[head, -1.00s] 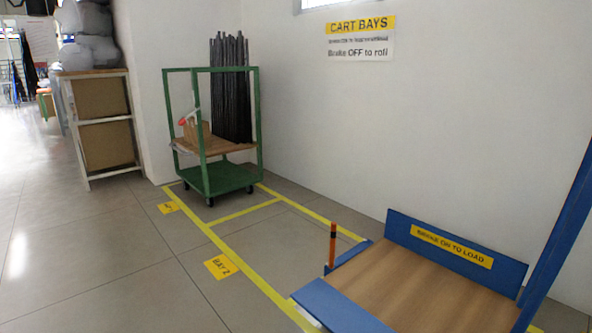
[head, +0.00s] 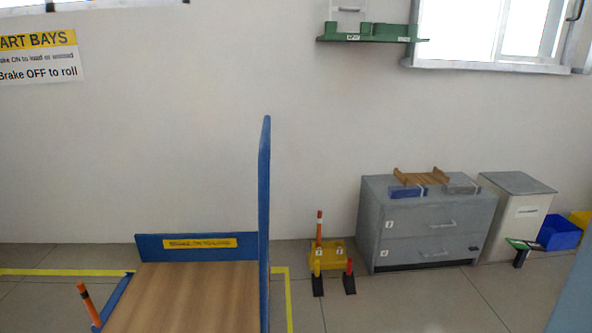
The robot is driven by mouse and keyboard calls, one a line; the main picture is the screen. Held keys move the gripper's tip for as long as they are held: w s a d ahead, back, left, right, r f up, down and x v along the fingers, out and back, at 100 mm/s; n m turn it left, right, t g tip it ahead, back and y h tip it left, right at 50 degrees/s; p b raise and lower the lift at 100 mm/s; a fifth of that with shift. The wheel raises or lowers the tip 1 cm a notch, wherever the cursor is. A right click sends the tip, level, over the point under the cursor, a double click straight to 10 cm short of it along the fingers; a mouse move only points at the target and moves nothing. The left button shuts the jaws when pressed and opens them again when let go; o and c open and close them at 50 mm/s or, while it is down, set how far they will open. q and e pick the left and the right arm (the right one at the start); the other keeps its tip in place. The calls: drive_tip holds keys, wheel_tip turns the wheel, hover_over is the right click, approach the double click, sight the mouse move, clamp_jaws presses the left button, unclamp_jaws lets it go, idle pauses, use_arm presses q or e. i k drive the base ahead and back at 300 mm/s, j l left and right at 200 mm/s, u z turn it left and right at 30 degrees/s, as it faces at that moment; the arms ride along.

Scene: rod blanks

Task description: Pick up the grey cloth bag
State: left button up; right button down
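I see no grey cloth bag in the head view now. Neither of my grippers is in view.
A blue cart with a wooden deck (head: 185,298) stands front left. A yellow stand (head: 328,256) with orange-topped posts is on the floor beside a grey drawer cabinet (head: 415,222). A pale bin (head: 515,215) and blue bin (head: 557,233) are right. A green shelf (head: 370,33) is on the wall.

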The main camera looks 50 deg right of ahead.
sight(449, 189)
drive_tip(key=z, duration=2.75)
drive_tip(key=i+l+u, duration=0.1)
drive_tip(key=i+u, duration=0.15)
drive_tip(key=i, duration=0.55)
